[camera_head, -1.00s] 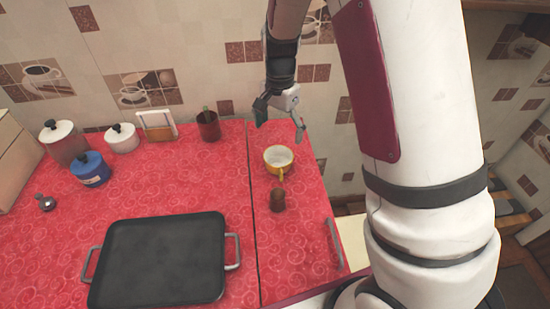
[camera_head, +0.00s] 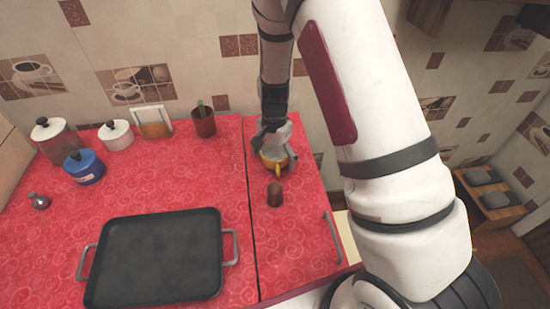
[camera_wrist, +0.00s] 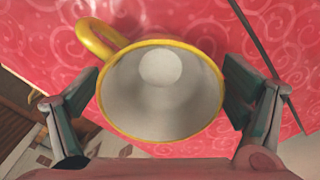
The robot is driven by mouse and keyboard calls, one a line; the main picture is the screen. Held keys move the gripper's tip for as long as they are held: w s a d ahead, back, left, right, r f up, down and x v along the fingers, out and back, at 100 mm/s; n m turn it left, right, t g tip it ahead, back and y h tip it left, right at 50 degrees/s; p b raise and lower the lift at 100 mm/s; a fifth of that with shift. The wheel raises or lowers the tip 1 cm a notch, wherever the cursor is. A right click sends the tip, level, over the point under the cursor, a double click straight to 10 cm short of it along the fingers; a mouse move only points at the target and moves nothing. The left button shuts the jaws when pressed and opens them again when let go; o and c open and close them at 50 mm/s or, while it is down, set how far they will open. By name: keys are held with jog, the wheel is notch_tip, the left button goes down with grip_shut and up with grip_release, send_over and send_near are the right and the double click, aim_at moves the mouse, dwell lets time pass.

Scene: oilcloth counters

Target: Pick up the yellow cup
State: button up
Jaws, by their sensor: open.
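The yellow cup (camera_head: 278,165) stands on the red oilcloth of the right counter section, its handle towards the front. In the wrist view the cup (camera_wrist: 160,138) shows its white inside, yellow rim and a yellow handle at the upper left. My gripper (camera_head: 273,152) is over the cup in the head view and covers part of it. In the wrist view my gripper (camera_wrist: 160,98) is open, with one finger on each side of the cup. A small gap shows on the left; on the right the finger is very near the rim, and I cannot tell whether it touches.
A small brown object (camera_head: 275,195) stands just in front of the cup. A black tray (camera_head: 160,255) with side handles lies on the left counter. A brown pot (camera_head: 204,122), a napkin holder (camera_head: 153,122) and lidded jars stand towards the back.

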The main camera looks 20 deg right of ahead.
jog(key=c, duration=1.3)
jog(key=shift+c, duration=0.3)
